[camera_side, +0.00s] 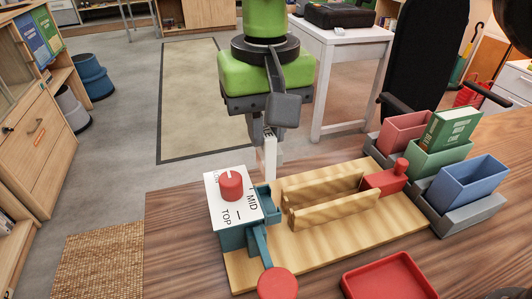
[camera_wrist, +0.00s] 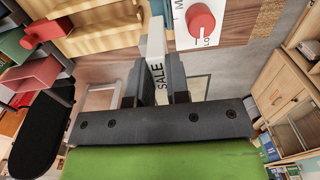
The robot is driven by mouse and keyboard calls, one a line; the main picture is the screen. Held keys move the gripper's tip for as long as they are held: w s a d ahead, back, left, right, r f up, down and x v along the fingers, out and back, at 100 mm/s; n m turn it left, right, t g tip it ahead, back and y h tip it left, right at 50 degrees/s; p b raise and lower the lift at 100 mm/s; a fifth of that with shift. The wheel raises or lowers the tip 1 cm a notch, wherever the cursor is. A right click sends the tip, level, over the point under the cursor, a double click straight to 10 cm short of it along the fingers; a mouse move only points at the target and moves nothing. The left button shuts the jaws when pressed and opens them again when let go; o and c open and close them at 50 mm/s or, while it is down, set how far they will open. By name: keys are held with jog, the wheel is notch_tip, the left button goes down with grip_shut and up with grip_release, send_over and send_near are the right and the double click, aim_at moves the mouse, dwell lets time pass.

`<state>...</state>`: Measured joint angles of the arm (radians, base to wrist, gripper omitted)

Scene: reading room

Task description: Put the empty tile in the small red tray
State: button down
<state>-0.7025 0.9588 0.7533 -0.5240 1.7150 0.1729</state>
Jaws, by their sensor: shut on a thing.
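My gripper (camera_side: 268,136) is shut on a white tile (camera_side: 270,157) and holds it upright just behind the dial box. In the wrist view, the tile (camera_wrist: 156,62) stands between the two dark fingers and its edge reads "SALE". I see no blank tile. A shallow red tray (camera_side: 388,277) lies on the table at the lower right of the side view, cut by the frame's bottom edge. Its visible floor is bare. The tile is apart from this tray, farther back and to the left.
The wooden base (camera_side: 345,238) carries two wooden rails (camera_side: 325,197), a red knobbed block (camera_side: 384,178) and a dial box (camera_side: 228,205) with a red knob. Pink (camera_side: 402,131), green (camera_side: 433,158) and blue (camera_side: 467,182) bins stand right; a green book (camera_side: 450,128) is in the green one.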

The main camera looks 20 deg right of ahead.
jog(key=shift+r, duration=0.8)
jog(key=shift+s+d+f, duration=0.15)
jog(key=shift+s+f, duration=0.05)
jog(key=shift+s, duration=0.25)
jog(key=s+d+f, duration=0.3)
jog(key=s+d, duration=0.2)
jog(key=s, duration=0.3)
jog(key=s+d+f, duration=0.3)
jog(key=s+d, duration=0.2)
jog(key=s, duration=0.3)
jog(key=f, duration=0.9)
jog(key=shift+s+f, duration=0.25)
jog(key=shift+f, duration=0.15)
jog(key=shift+f, duration=0.1)
jog(key=c, duration=1.1)
grip_release()
